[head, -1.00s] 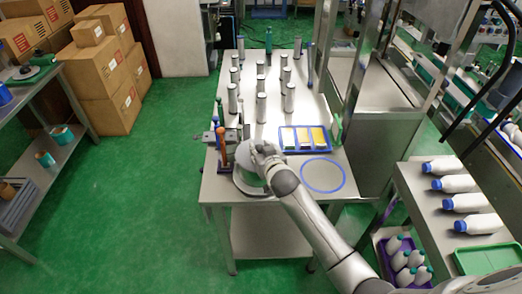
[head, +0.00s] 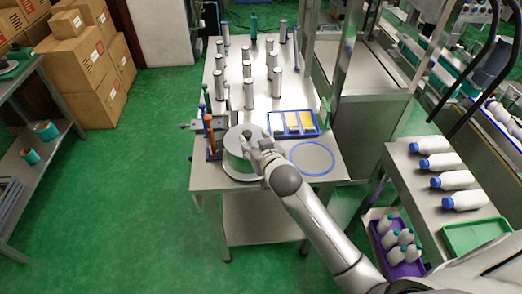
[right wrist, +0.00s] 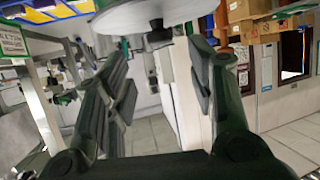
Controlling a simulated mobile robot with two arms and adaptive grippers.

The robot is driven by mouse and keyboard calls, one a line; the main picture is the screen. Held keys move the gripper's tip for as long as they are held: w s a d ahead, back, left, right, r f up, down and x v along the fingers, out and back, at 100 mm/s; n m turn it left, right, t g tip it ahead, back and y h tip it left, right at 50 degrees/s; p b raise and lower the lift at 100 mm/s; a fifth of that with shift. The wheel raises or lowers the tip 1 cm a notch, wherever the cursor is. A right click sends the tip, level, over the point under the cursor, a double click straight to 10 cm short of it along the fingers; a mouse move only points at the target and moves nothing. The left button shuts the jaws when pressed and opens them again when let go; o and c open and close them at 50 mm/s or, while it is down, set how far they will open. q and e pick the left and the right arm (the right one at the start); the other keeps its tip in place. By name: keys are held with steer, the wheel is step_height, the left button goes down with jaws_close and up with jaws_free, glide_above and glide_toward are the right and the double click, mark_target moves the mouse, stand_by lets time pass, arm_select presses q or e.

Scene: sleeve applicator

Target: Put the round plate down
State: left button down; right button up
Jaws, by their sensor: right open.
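A round grey plate (head: 241,138) with a small knob lies level on top of a squat round stand at the near left of the steel table (head: 217,206). My right gripper (head: 262,151) is at the right side of the plate, its fingers small and partly hidden by my wrist. In the right wrist view the jaws (right wrist: 160,85) are open, with an empty gap between them. A pale round edge (right wrist: 150,14) shows beyond the fingertips; I cannot tell whether a finger touches it. A blue-ringed grey circle (head: 312,158) lies flat on the table to the right. My left gripper is not in view.
An orange-handled tool (head: 209,130) stands close left of the round stand. A blue tray (head: 293,123) with yellow and white compartments lies behind the circle. Several silver cylinders (head: 249,93) stand farther back. White bottles (head: 451,180) lie on a side table.

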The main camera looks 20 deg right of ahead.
steer(key=v, duration=0.5)
steer(key=shift+s+b, duration=0.15)
steer(key=shift+b, duration=0.15)
steer(key=s+f+n+g, duration=0.15)
steer(key=s+f, duration=0.35)
steer(key=f, duration=0.7)
steer(key=s+d+f+g, duration=0.1)
steer(key=s+f+g, duration=0.3)
steer(key=f, duration=0.9)
steer(key=s+f+g, duration=0.2)
steer(key=s+f, duration=0.4)
steer(key=f, duration=0.6)
steer(key=s+d+f+g, duration=0.1)
steer(key=s+f, duration=0.5)
steer(key=s, duration=0.5)
steer(key=s+d+f+g+b, duration=0.1)
steer(key=s+f+g, duration=0.1)
steer(key=s+f, duration=0.4)
steer(key=s+d+f+n+g+b, duration=0.1)
steer(key=s+f, duration=0.5)
steer(key=s, duration=0.9)
steer(key=shift+s+f+g, duration=0.3)
steer(key=shift+g, duration=0.25)
